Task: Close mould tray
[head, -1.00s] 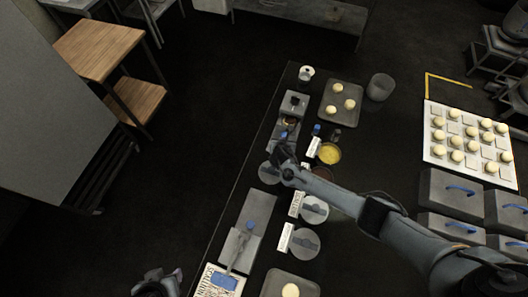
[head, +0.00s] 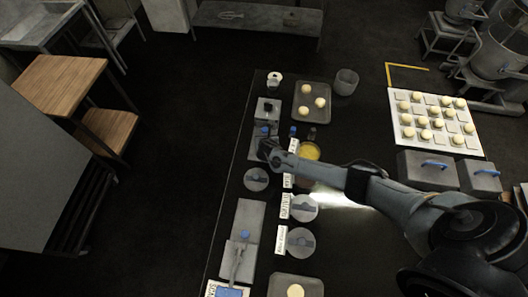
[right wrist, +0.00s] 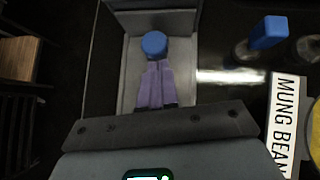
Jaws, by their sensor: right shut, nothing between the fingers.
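The grey mould tray (head: 258,147) lies on the dark counter, its far end against a grey block with a dark top (head: 268,108). The tray has a blue knob (head: 265,131), also seen in the right wrist view (right wrist: 153,44). There the raised grey tray walls (right wrist: 190,70) flank my right gripper (right wrist: 155,82). Its purple fingers are shut and empty, their tips at the near side of the knob, seemingly touching it. In the head view my right gripper (head: 266,146) covers part of the tray. My left gripper is out of view.
A yellow bowl (head: 309,151), a small blue-capped item (head: 293,131) and a "MUNG BEAN" label (right wrist: 286,115) are right of the tray. Behind are a tray of dough balls (head: 311,113) and a cup (head: 346,81). Round lids (head: 301,242) and a longer grey mould (head: 250,214) are nearer.

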